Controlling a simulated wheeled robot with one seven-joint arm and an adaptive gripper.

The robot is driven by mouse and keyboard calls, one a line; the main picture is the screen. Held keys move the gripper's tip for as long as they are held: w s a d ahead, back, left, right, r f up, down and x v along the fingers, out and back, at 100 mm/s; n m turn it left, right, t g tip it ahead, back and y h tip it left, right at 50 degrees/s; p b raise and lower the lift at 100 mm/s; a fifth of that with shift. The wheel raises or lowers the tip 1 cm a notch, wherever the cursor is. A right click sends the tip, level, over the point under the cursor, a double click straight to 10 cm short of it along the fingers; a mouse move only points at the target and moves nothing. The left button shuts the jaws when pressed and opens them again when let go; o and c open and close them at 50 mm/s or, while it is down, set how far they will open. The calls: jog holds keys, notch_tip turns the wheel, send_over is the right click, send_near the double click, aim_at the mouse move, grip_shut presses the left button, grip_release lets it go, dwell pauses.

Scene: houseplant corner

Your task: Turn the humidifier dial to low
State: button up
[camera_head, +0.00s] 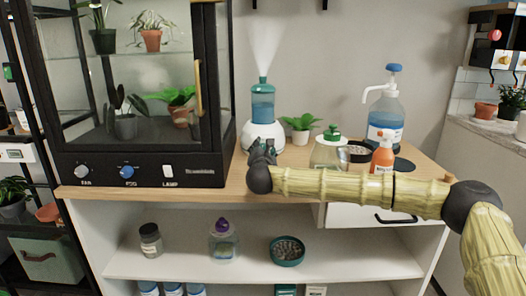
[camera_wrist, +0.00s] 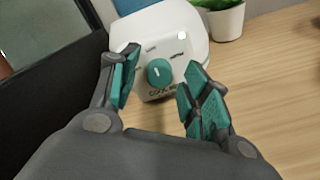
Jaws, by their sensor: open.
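The humidifier (camera_head: 263,103) stands on the wooden top right of the glass cabinet, with a white base, a blue tank and mist rising from its nozzle. In the wrist view its teal dial (camera_wrist: 160,72) sits on the white front panel, with a pale pointer mark near the top. Small labels surround the dial, but I cannot read them surely. My gripper (camera_wrist: 157,88) is open, with one teal-padded finger on each side of the dial and apart from it. In the head view my gripper (camera_head: 262,158) hides the lower front of the base.
The black glass cabinet (camera_head: 150,172) stands close on the left. A small potted plant (camera_head: 300,130), a green-capped bottle (camera_head: 329,152), an orange spray bottle (camera_head: 383,155) and a large blue pump bottle (camera_head: 386,115) stand to the right. Bare wooden top (camera_wrist: 285,80) lies right of the humidifier.

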jog(key=s, duration=1.2)
jog(key=shift+r, duration=0.3)
